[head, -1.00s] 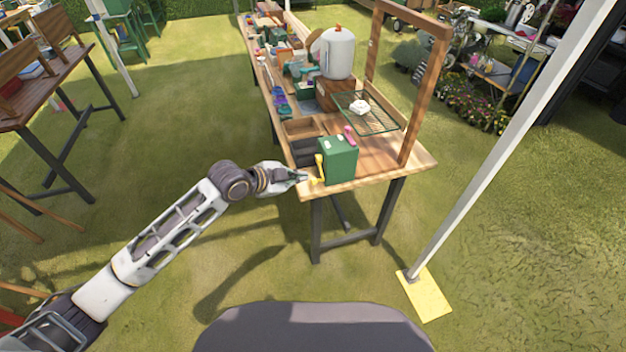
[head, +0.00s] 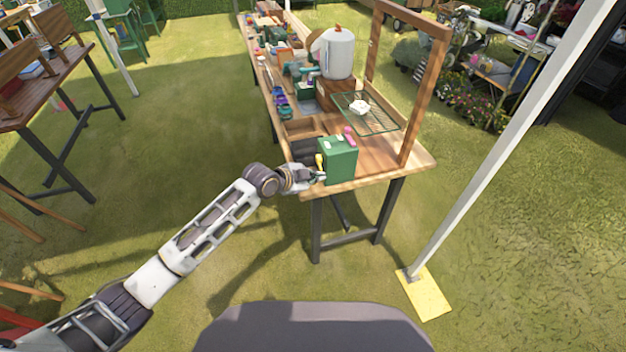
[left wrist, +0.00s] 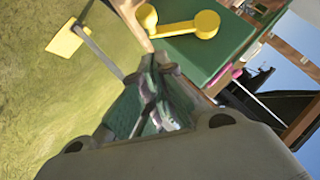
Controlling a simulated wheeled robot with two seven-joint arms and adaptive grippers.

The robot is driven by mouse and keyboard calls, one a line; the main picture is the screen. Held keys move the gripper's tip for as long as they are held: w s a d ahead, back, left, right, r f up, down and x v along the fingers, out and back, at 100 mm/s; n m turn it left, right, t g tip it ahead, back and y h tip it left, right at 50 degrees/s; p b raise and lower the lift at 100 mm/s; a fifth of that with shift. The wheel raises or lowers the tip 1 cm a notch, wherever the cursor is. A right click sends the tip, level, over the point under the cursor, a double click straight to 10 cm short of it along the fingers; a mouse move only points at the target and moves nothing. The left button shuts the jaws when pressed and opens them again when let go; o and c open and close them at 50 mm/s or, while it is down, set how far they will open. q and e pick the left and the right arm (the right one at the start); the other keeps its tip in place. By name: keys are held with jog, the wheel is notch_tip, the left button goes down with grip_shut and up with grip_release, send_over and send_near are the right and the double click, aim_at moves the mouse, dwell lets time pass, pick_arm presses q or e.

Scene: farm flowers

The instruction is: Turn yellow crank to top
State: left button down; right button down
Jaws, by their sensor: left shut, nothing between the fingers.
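The green box (head: 340,161) stands at the near corner of the wooden table. Its yellow crank (head: 319,163) is on the left side, partly hidden by my gripper in the head view. In the left wrist view the crank (left wrist: 182,26) shows as a yellow arm with a round knob at each end, against the green face. My left gripper (head: 317,176) is shut and empty, beside the lower part of the crank. In the left wrist view its fingers (left wrist: 150,85) are below the crank; I cannot tell whether they touch it. My right gripper is out of view.
The wooden table (head: 372,168) carries a wire rack (head: 372,118), a white canister (head: 336,55) and several small items. A wooden frame (head: 424,90) rises at its right. A white pole (head: 490,155) stands on a yellow base (head: 427,293). Open grass lies left of the table.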

pick_arm(q)
jog(key=shift+w+a+f, duration=0.15)
jog(key=shift+w+f, duration=0.3)
jog(key=shift+f, duration=0.35)
jog(key=shift+w+a+f, duration=0.15)
jog(key=shift+w+f, duration=0.3)
jog(key=shift+f, duration=0.3)
jog(key=shift+f+t, duration=0.25)
jog(key=shift+t, duration=0.05)
jog(key=shift+f+m+b, duration=0.25)
jog(key=shift+m+b, duration=0.05)
jog(key=shift+b, duration=0.15)
